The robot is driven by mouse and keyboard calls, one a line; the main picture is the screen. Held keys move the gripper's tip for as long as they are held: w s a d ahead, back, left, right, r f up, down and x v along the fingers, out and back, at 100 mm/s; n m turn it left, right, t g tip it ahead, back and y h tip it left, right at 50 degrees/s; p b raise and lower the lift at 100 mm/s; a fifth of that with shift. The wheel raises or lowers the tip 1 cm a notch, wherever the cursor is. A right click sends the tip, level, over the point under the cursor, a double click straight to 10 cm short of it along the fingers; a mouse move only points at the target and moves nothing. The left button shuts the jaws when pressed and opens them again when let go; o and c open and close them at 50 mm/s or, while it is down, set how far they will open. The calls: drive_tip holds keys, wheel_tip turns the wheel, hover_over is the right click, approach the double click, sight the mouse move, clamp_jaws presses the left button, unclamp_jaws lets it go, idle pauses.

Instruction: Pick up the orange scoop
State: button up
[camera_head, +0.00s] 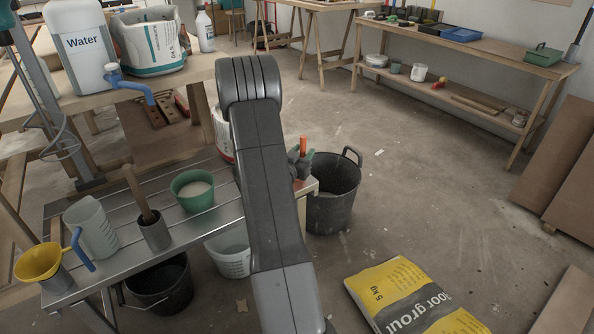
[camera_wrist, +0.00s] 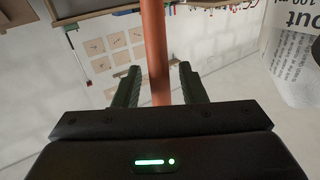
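The orange scoop shows as an upright orange handle (camera_head: 303,144) at the right end of the metal-topped table in the head view. In the wrist view the orange handle (camera_wrist: 156,45) runs down from the top edge to between my fingers. No scoop bowl can be made out. My gripper (camera_head: 301,163) is at the handle, partly hidden by my arm in the head view. In the wrist view my gripper (camera_wrist: 158,82) has a dark green finger on each side of the handle. A gap shows on both sides, so it looks open around the handle.
The metal table (camera_head: 123,222) holds a green bowl (camera_head: 192,190), a metal cup (camera_head: 155,231), a clear jug (camera_head: 91,227) and a yellow funnel (camera_head: 38,262). A black bucket (camera_head: 333,200) stands just right of my gripper. A labelled white container (camera_wrist: 294,62) is at right in the wrist view.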

clamp_jaws()
drive_tip(key=shift+r, duration=0.1)
